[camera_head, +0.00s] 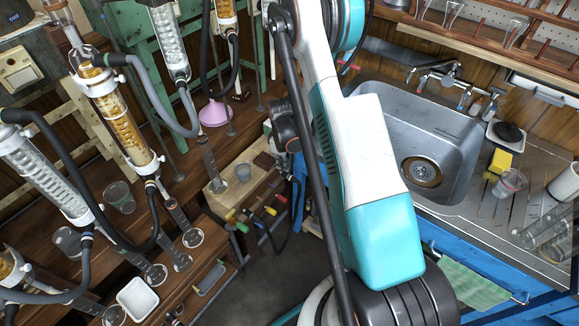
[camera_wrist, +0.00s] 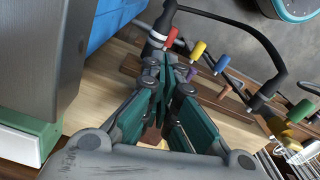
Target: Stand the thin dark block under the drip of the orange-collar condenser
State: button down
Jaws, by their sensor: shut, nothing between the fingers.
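A small dark brown block (camera_head: 265,161) lies on the pale wooden stand in the middle of the head view. A reddish-brown patch (camera_wrist: 152,134) shows between my finger links in the wrist view; I cannot tell whether it is that block. My gripper (camera_wrist: 166,72) is shut and empty above the pale wood. In the head view it is a small dark shape (camera_head: 287,135), partly hidden by my arm, close to the block. A condenser with amber coils and orange-yellow ends (camera_head: 117,115) hangs at the left; I cannot tell whether it is the orange-collar one.
A beaker (camera_head: 243,172) and a cylinder (camera_head: 215,180) stand on the pale stand (camera_head: 225,197), left of the block. Coloured-handled tools (camera_head: 250,220) line its front edge. Black hoses and other condensers crowd the left. A metal sink (camera_head: 420,125) lies to the right.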

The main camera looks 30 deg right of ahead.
aim_at(264, 159)
jog(key=shift+w+a, duration=0.15)
jog(key=shift+w, duration=0.1)
jog(key=w+a, duration=0.1)
jog(key=w, duration=0.1)
jog(key=w+a, duration=0.1)
jog(key=w, duration=0.1)
jog(key=w+a, duration=0.2)
jog(key=shift+w, duration=0.1)
jog(key=shift+d, duration=0.1)
